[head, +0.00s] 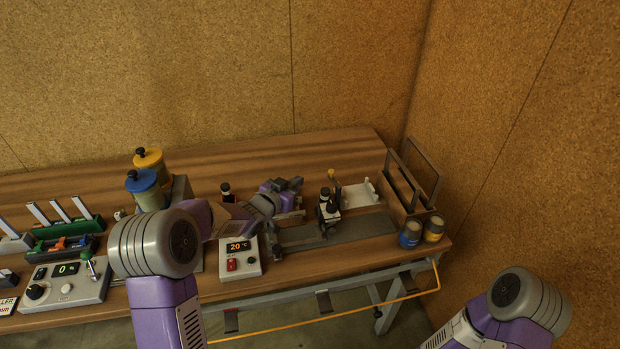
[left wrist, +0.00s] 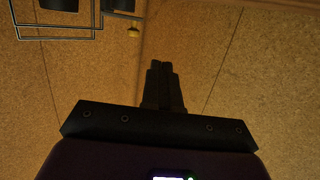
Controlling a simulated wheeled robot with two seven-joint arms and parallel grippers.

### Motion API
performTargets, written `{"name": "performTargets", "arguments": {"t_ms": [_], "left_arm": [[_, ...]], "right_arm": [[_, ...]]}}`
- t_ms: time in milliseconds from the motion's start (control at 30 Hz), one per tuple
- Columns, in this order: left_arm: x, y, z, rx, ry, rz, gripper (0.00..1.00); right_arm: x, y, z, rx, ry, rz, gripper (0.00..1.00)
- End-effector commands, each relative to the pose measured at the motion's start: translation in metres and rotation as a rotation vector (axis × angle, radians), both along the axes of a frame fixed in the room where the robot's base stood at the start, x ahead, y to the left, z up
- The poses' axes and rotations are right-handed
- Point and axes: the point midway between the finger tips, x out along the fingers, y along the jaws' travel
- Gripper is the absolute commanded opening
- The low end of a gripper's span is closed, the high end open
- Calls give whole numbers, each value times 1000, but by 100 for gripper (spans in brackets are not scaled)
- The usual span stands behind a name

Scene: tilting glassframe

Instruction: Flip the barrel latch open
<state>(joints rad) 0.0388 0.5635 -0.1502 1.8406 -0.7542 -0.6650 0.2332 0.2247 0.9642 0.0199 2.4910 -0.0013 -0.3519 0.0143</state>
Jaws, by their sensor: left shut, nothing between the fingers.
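My left gripper (head: 291,184) is over the workbench, its fingers pointing right. Its two dark fingers are together with nothing between them; they also show in the left wrist view (left wrist: 162,82). A small upright fixture with black knobs (head: 328,207) stands just right of the gripper, apart from it. It stands at a dark grey plate (head: 365,228) on the bench. The barrel latch is too small to make out for certain; it may be part of this fixture. My right gripper is out of view; only part of that arm shows at the lower right.
A white bracket (head: 358,195) and a wooden rack with dark frames (head: 412,186) stand right of the fixture. Blue (head: 410,234) and yellow (head: 434,229) cans sit near the front right edge. A box reading 20 (head: 240,258) stands in front of my left forearm.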

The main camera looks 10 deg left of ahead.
Motion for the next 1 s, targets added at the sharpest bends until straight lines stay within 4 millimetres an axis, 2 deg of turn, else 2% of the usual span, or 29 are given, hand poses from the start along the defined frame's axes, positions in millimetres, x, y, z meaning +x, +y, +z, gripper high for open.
{"name": "performTargets", "arguments": {"t_ms": [100, 300, 867, 1000], "left_arm": [[-16, 15, 5, 1, 0, 3, 0], [-30, 26, 8, -1, 0, 1, 0], [-31, 27, 9, 0, 0, 0, 0], [-31, 27, 26, 0, 0, 0, 0]], "right_arm": [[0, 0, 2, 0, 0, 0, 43], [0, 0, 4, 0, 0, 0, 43], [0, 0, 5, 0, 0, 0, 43], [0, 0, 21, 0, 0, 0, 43]]}}
